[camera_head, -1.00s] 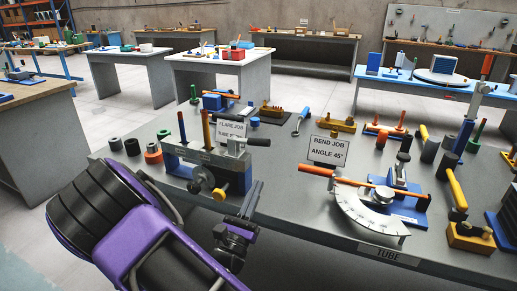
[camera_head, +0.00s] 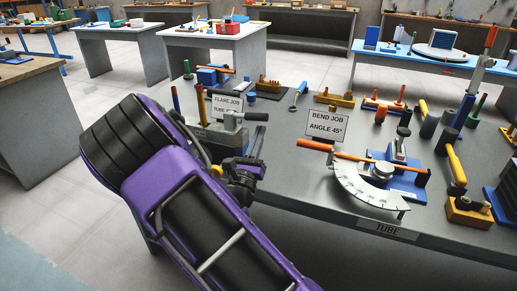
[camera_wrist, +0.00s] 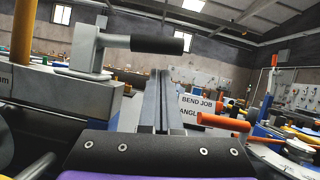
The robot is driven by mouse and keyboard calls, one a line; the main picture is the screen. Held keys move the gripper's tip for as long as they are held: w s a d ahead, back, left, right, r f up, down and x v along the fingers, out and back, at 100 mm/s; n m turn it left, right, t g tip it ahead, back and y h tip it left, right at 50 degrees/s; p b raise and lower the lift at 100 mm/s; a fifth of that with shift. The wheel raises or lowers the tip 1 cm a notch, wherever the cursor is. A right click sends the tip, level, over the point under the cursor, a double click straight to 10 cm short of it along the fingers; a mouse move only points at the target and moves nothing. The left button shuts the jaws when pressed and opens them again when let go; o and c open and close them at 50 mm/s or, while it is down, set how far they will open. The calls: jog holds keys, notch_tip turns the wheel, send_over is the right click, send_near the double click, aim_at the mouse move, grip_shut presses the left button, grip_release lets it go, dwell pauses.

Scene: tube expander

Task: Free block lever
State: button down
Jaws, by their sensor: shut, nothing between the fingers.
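The flaring tool's grey block (camera_head: 215,137) stands at the left end of the bench, largely hidden behind my arm in the head view. It shows at the left of the wrist view (camera_wrist: 60,92). Its block lever has a grey arm and a black grip (camera_head: 256,116); the grip (camera_wrist: 157,44) lies roughly level across the upper wrist view. My gripper (camera_head: 259,143) is shut and empty, just in front of the block and below the grip in the head view. Its long fingers (camera_wrist: 161,75) point forward, below the grip in the wrist picture. I cannot tell whether they touch it.
A copper-coloured tube (camera_head: 200,103) rises beside the block, near the flare job sign (camera_head: 227,104). To the right stand the bend job sign (camera_head: 327,124) and a tube bender with a white protractor (camera_head: 365,188). Bare bench (camera_head: 290,180) lies between my gripper and the bender.

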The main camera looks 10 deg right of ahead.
jog(key=shift+a+r, duration=0.1)
jog(key=shift+r, duration=0.5)
jog(key=shift+r, duration=0.1)
jog(key=shift+s+r+n+y+p, duration=0.1)
jog(key=shift+r+n+y+p, duration=0.15)
jog(key=shift+n+p, duration=0.4)
